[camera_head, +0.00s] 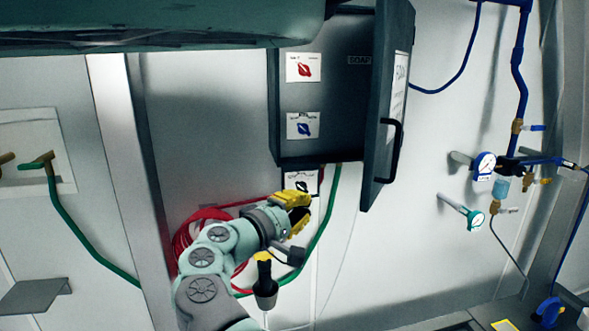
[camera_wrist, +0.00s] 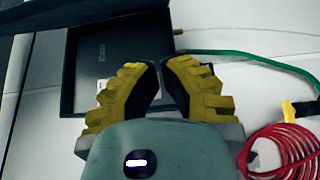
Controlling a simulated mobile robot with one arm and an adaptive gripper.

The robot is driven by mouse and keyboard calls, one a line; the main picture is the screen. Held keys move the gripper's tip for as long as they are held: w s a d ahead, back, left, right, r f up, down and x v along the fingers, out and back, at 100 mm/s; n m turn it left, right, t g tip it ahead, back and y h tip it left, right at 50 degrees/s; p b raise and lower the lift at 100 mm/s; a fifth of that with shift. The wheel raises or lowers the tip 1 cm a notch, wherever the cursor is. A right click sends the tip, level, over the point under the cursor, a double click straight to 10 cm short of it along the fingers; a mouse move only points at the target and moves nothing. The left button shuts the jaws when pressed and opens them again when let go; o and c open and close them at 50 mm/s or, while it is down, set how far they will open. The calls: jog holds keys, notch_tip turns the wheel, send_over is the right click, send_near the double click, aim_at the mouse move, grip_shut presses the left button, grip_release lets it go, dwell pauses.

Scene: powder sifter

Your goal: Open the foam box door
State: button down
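The foam box (camera_head: 325,95) is a dark grey wall cabinet at the upper middle of the head view. Its door (camera_head: 375,110) stands swung open on the right, with a black bar handle (camera_head: 391,150) and a white label. My gripper (camera_head: 304,214) is below the box, apart from the door and handle. In the wrist view its yellow fingers (camera_wrist: 160,62) converge with almost no gap at the tips and hold nothing visible. Behind them is the dark box (camera_wrist: 90,50); the handle cannot be made out there.
A coiled red hose (camera_head: 185,240) and a green hose (camera_head: 325,225) hang near my arm. Gauges (camera_head: 484,165) and blue piping (camera_head: 518,70) are on the right wall. A large green body (camera_head: 160,22) overhangs the upper left. Open wall lies right of the gripper.

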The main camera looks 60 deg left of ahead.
jog(key=w+d+p, duration=0.1)
jog(key=w+p, duration=0.9)
jog(key=w, duration=0.1)
jog(key=shift+w+d+p, duration=0.2)
jog(key=shift+d+p, duration=0.1)
jog(key=shift+p, duration=0.1)
jog(key=shift+w+d+f, duration=0.1)
jog(key=shift+d, duration=0.05)
